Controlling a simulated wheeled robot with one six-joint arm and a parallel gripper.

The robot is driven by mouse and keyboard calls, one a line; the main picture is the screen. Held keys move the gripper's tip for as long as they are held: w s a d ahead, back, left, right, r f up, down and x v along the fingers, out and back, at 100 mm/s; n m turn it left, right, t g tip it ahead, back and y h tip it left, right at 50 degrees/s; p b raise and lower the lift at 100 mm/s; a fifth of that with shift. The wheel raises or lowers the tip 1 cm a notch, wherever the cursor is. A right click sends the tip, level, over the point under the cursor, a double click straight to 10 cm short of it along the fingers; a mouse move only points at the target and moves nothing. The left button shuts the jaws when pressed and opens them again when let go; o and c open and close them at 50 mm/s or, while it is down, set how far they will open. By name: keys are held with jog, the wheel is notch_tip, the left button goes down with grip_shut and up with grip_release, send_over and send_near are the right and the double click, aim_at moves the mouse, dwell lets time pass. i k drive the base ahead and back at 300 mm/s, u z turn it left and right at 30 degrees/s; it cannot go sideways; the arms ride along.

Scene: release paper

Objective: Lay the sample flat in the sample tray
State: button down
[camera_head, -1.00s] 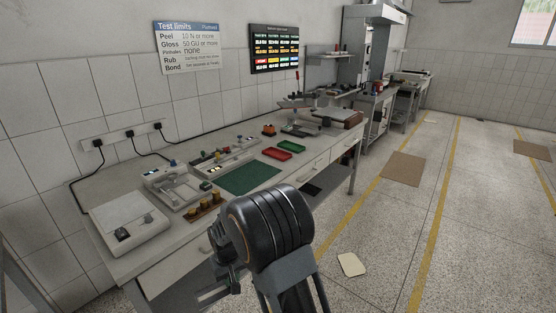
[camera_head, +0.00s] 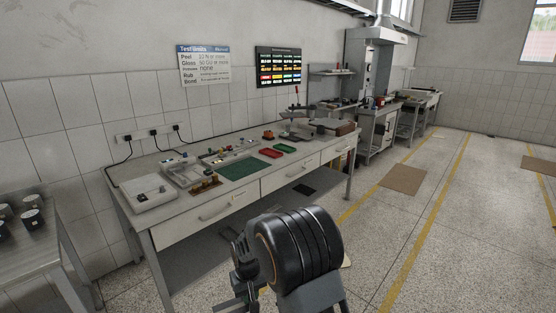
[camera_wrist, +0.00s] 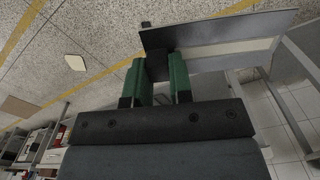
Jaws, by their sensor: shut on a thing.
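In the wrist view my gripper (camera_wrist: 160,66) has two green fingers closed on a flat grey piece with a pale band, which looks like the sample (camera_wrist: 228,50). It sticks out beyond the fingertips to the right, held above the floor. In the head view my own dark arm hides most of the gripper, and the sample cannot be made out. I cannot tell which is the sample tray.
The workbench (camera_head: 245,197) runs along the wall, with a green mat (camera_head: 240,170), a white device (camera_head: 150,192) and other instruments. A metal table (camera_head: 30,238) with dark cups stands at left. Open floor with a brown mat (camera_head: 403,179) lies at right.

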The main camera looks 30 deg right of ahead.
aim_at(271, 153)
jog(key=z, duration=0.6)
jog(key=i, duration=0.6)
jog(key=z, duration=0.7)
jog(key=i, duration=1.6)
jog(key=u, duration=0.75)
